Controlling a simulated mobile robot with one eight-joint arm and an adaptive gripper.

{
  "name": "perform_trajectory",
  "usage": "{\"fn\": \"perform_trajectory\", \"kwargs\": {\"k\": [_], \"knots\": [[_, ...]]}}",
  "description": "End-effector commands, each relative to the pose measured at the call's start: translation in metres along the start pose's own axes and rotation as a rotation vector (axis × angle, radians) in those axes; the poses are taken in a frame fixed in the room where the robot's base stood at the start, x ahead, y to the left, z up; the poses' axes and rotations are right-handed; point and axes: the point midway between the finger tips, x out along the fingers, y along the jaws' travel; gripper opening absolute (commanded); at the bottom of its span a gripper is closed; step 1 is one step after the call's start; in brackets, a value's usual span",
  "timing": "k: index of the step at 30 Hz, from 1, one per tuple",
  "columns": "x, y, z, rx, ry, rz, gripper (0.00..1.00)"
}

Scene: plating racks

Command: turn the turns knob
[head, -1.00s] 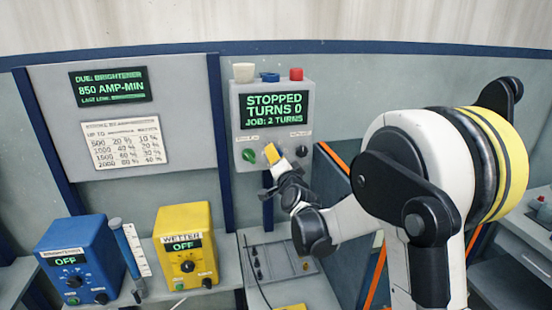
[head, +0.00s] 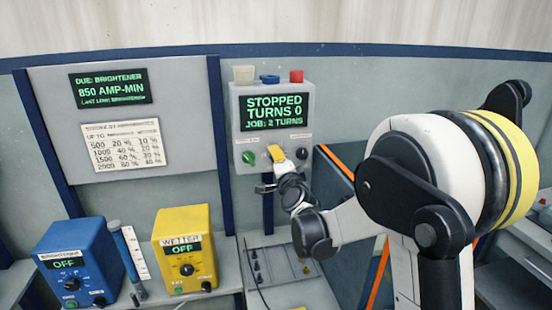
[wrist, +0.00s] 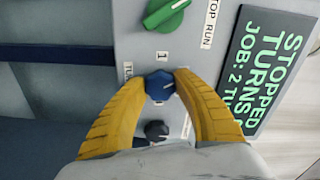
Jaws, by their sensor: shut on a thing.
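The turns knob (wrist: 160,86) is a small blue knob on the grey control box (head: 235,115). In the wrist view it sits between the two yellow fingertips of my gripper (wrist: 160,84), and a label beside it is partly covered. My gripper is shut on this knob. In the head view my gripper (head: 276,153) is at the lower middle of the box face and hides the knob. The box's display (head: 274,112) reads STOPPED, TURNS 0, JOB: 2 TURNS.
A green knob (wrist: 167,14) and a black knob (wrist: 156,131) flank the blue one closely. White, blue and red parts stand on top of the box. A blue unit (head: 82,262) and a yellow unit (head: 184,245), both OFF, stand on the bench at left.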

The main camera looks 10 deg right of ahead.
Motion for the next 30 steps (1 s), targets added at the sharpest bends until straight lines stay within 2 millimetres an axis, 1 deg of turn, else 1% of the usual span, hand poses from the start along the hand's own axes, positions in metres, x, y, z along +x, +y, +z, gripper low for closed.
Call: {"fn": "perform_trajectory", "kwargs": {"k": [4,5,6,7,16,20,23,30], "knots": [[0.0,0.0,0.0,-0.001,0.0,0.0,0.04],[0.0,0.0,0.0,-0.001,0.0,0.0,0.37],[0.0,0.0,0.0,-0.001,0.0,0.0,0.5],[0.0,0.0,0.0,-0.001,0.0,0.0,0.58],[0.0,0.0,0.0,-0.001,0.0,0.0,0.58],[-0.01,0.0,0.0,-0.001,0.0,0.0,0.58],[-0.028,0.0,0.0,-0.002,0.0,0.0,0.58],[-0.083,0.0,0.0,0.0,0.0,0.0,0.58]]}}
